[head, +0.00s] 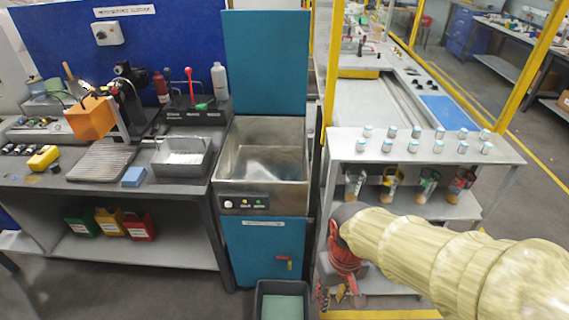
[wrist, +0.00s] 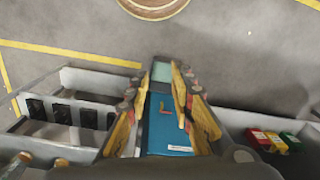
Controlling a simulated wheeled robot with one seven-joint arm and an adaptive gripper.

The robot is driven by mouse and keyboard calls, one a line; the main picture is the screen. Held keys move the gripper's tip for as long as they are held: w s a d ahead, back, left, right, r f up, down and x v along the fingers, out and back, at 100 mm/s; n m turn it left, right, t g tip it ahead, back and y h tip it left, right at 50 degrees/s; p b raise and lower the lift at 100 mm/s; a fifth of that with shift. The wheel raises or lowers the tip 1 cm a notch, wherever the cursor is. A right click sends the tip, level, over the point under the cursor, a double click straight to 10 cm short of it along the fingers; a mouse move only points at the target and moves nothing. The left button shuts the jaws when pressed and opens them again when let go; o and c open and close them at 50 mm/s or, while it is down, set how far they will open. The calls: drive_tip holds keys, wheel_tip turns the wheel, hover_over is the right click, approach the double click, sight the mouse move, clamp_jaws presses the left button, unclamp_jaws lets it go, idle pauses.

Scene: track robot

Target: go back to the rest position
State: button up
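My gripper (head: 340,296) hangs at the end of my yellow-sleeved arm in the head view, low in front of the white rack (head: 430,146). It points down, to the right of the teal cabinet (head: 265,250). In the wrist view my gripper (wrist: 162,75) shows its two fingers spread apart. Nothing is held between them; the teal cabinet (wrist: 168,135) and floor show through the gap.
A grey bin (head: 282,303) stands on the floor before the cabinet. The rack holds several small capped jars on top and cups (head: 392,183) below. A workbench (head: 100,190) with tools stands at left. Open floor (wrist: 250,60) lies ahead in the wrist view.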

drive_tip(key=s+d+r+m+t+p, duration=0.1)
drive_tip(key=d+r+t, duration=0.2)
drive_tip(key=r, duration=0.5)
drive_tip(key=s+d+r+m+t+p, duration=0.1)
drive_tip(key=d+r, duration=0.3)
drive_tip(key=r, duration=0.5)
drive_tip(key=shift+s+d+r+t, duration=0.15)
drive_tip(key=shift+s+d+t, duration=0.35)
drive_tip(key=shift+t, duration=0.4)
drive_tip(key=shift+s+a, duration=0.1)
drive_tip(key=shift+c, duration=0.4)
